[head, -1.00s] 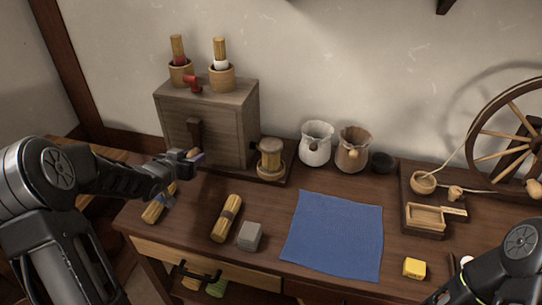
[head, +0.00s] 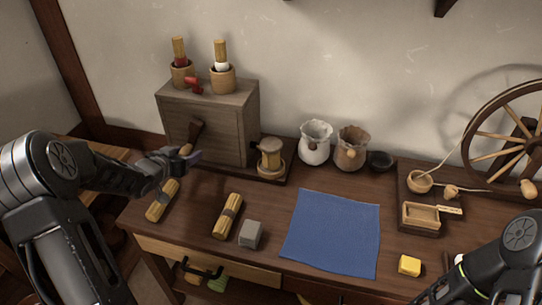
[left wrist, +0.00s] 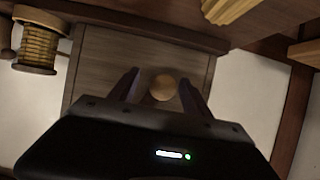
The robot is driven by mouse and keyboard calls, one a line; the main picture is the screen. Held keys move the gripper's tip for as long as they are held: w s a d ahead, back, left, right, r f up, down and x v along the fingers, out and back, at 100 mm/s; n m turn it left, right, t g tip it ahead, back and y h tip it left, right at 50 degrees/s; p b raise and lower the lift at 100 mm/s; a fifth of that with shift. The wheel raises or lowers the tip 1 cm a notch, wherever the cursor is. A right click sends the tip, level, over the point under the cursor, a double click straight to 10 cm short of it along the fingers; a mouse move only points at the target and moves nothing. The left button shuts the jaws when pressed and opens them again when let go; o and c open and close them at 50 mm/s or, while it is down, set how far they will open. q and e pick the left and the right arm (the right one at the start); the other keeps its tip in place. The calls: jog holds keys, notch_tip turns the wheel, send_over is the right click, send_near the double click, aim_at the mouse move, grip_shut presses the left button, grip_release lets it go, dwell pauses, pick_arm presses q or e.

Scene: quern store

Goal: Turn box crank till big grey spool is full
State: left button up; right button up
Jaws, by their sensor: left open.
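The wooden crank box (head: 225,120) stands at the back left of the table. Its dark crank arm (head: 196,129) is on the front and slants down to the left to a round wooden knob (head: 186,149). My left gripper (head: 192,158) is at the knob. In the left wrist view the knob (left wrist: 163,87) lies between the two open fingers (left wrist: 162,88); I cannot tell whether they touch it. A spool (head: 270,155) wound in tan-yellow, not clearly grey, stands right of the box; it also shows in the left wrist view (left wrist: 38,45). My right gripper is out of frame.
Two pots (head: 222,78) with spools, one red and one white, and a red piece (head: 193,85) stand on the box. Tied bundles (head: 228,215), a grey block (head: 250,233) and a blue cloth (head: 332,232) lie in front. Jars (head: 315,142) and a wheel (head: 512,135) stand right.

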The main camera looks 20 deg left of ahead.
pick_arm(q)
jog(key=p+v, duration=0.3)
jog(key=v, duration=0.3)
jog(key=shift+s, duration=0.25)
jog(key=shift+r, duration=0.2)
